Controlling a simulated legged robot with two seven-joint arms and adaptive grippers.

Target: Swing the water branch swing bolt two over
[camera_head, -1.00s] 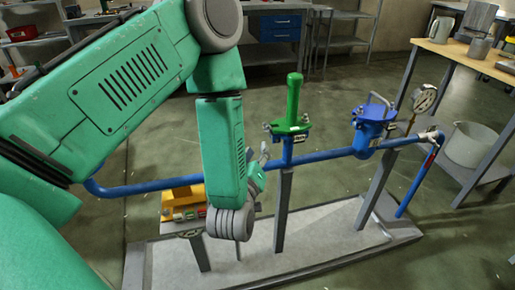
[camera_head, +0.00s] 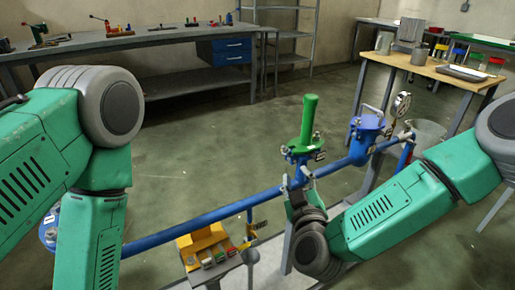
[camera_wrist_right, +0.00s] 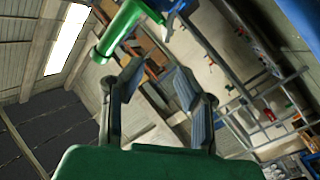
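A fitting with an upright green handle (camera_head: 309,120) stands on the blue pipe (camera_head: 215,216). Small metal bolts (camera_head: 318,155) show around its flange. A second fitting, a blue pot-like body (camera_head: 367,132) with a metal handle, sits farther right along the pipe. I cannot tell which bolt is number two. My right gripper (camera_head: 296,182) is just below and in front of the green-handled fitting; contact cannot be told. In the wrist view its fingers (camera_wrist_right: 158,78) are apart with nothing held, and the green handle (camera_wrist_right: 118,32) is beyond them. My left gripper is out of view.
A stand with a yellow block (camera_head: 202,240) and small coloured parts is in front of the pipe. A gauge (camera_head: 401,104) stands beside the blue fitting. A wooden-topped table (camera_head: 425,68) is behind right, a workbench (camera_head: 160,38) behind left. The floor between is clear.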

